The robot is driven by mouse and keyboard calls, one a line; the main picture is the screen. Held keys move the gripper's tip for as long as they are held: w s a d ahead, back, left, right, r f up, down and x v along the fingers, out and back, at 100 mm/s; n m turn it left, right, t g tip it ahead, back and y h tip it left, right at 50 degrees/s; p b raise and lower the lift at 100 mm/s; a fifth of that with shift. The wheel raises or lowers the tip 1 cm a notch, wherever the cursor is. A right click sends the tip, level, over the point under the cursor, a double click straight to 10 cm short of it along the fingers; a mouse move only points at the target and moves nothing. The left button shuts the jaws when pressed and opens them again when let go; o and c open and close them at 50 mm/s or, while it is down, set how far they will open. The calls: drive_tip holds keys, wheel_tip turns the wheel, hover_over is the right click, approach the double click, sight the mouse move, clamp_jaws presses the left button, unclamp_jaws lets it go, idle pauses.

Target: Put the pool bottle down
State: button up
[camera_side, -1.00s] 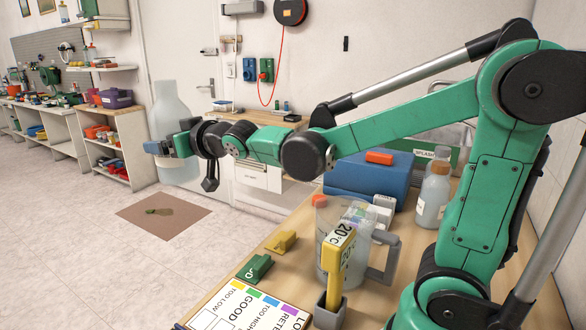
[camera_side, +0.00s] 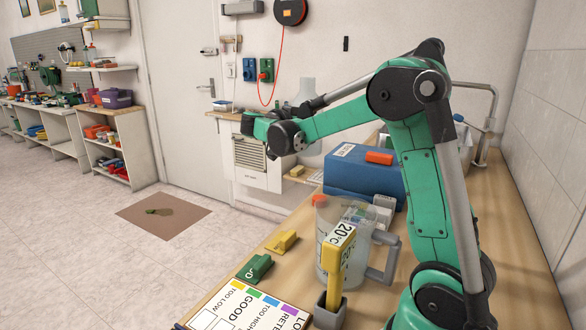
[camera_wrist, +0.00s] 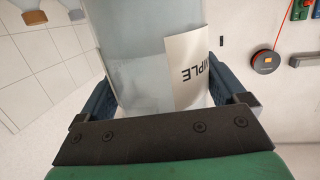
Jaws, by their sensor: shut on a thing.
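The pool bottle is large, pale and translucent, with a white label reading "MPLE". In the wrist view the bottle (camera_wrist: 140,50) fills the space between the blue-grey fingers of my gripper (camera_wrist: 160,92), which are shut on it. The neck looks upright. My gripper is mostly hidden there too.
The wooden bench (camera_side: 400,285) holds a clear jug (camera_side: 330,265), a yellow thermometer (camera_side: 340,245), a blue case (camera_side: 365,180), a yellow piece (camera_side: 281,241), a green piece (camera_side: 255,268) and a colour chart (camera_side: 235,308). A brown mat (camera_side: 150,228) lies on the open floor at left.

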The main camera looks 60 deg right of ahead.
drive_tip(key=shift+s+d+r+m+g, duration=0.2)
drive_tip(key=shift+s+d+m+g, duration=0.1)
drive_tip(key=shift+s+m+g, duration=0.35)
drive_tip(key=shift+d+f, duration=0.1)
drive_tip(key=shift+f, duration=0.15)
drive_tip(key=shift+g, duration=0.35)
wheel_tip(320, 180, down, 19)
drive_tip(key=shift+s+f, duration=0.1)
drive_tip(key=shift+f, duration=0.05)
drive_tip(key=o, duration=1.3)
drive_tip(key=shift+f, duration=0.1)
